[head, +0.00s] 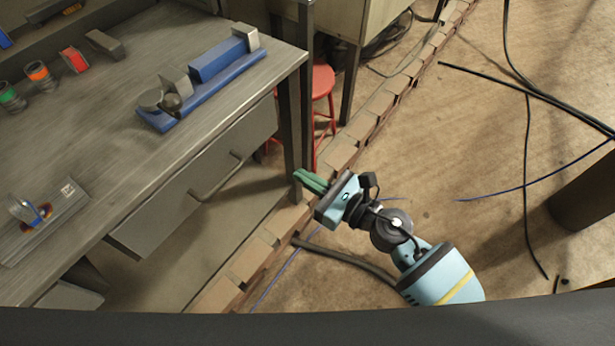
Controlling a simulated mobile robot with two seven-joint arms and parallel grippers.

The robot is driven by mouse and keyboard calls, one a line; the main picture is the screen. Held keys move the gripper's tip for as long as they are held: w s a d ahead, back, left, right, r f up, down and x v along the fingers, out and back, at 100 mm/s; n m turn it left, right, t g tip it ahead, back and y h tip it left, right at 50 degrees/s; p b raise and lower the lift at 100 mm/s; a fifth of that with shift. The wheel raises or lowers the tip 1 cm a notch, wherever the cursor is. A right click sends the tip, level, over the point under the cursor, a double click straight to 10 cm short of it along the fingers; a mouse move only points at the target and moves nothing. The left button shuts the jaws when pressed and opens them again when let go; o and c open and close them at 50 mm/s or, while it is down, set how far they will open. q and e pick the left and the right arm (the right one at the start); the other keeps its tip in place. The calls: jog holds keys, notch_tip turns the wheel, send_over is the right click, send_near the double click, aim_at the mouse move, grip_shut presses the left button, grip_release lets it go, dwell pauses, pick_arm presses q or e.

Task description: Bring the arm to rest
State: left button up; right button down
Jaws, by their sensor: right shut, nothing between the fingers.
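My right gripper (299,176) is in the middle of the head view, at the end of my light blue and black right arm (440,274). Its green fingers are shut with nothing between them. They point left toward the workbench's front leg and appear apart from it, though the exact gap cannot be told. My left gripper and left arm are not in view.
A metal workbench (100,130) with a drawer (200,185) fills the left side. A blue tool (195,90) and several small cans lie on it. A red stool (322,82) stands behind its leg. Black cables (525,90) cross open floor at right.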

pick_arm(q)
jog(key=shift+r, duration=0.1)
pick_arm(e)
jog(key=shift+s, duration=0.15)
